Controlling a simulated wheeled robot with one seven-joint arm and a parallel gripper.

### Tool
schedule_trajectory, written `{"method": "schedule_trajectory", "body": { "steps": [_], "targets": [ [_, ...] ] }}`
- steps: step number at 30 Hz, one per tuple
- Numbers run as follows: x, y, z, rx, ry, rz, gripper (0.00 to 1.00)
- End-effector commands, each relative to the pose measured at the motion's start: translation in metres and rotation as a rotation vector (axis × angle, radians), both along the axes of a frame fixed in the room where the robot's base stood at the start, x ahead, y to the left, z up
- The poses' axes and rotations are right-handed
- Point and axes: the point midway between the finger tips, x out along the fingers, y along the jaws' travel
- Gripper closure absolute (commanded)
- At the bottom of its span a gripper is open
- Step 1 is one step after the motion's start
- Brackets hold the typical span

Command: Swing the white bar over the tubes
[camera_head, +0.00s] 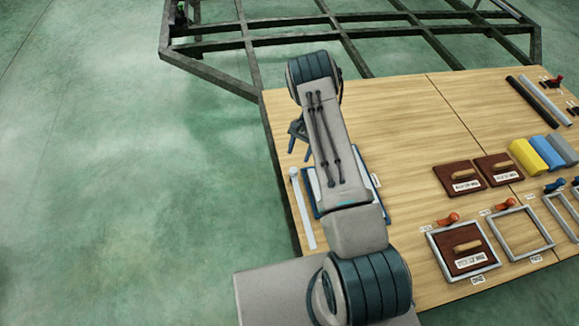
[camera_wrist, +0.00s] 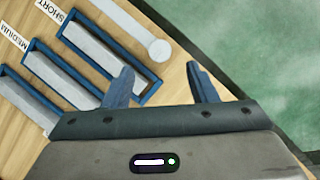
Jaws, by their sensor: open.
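The white bar (camera_head: 303,210) lies along the left edge of the wooden board, with a round end at the far side. In the wrist view the bar (camera_wrist: 128,22) runs beside the blue slot labelled SHORT, not across it. Grey tubes (camera_wrist: 88,52) lie in blue-framed slots (camera_wrist: 55,72) labelled SHORT and MEDIUM, with another slot partly cut off. In the head view my arm hides most of these slots. My gripper (camera_wrist: 160,72) is open and empty, with the bar's round end showing between and beyond its fingertips. In the head view my gripper (camera_head: 298,135) is above the board, near that end.
Brown blocks with handles (camera_head: 462,178), square frames (camera_head: 522,232), coloured blocks (camera_head: 527,155) and two rods (camera_head: 528,100) occupy the board's right side. A dark metal chassis (camera_head: 345,30) lies behind. The board's upper middle is clear, and green floor is open at left.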

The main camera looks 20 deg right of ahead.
Motion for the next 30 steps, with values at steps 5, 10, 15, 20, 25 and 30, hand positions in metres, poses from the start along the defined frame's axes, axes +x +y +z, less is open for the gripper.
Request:
{"method": "schedule_trajectory", "body": {
  "steps": [5,10,15,20,25,30],
  "targets": [
    [-0.011,0.01,-0.034,0.0,0.003,0.002,0.48],
    [-0.016,0.016,-0.055,0.0,0.001,0.001,0.48],
    [-0.019,0.019,-0.064,0.0,-0.002,0.001,0.48],
    [-0.019,0.019,-0.066,0.0,-0.002,0.001,0.48],
    [-0.019,0.019,-0.066,0.0,-0.002,0.001,0.62],
    [-0.019,0.019,-0.065,0.0,-0.002,0.001,1.0]
  ]
}}
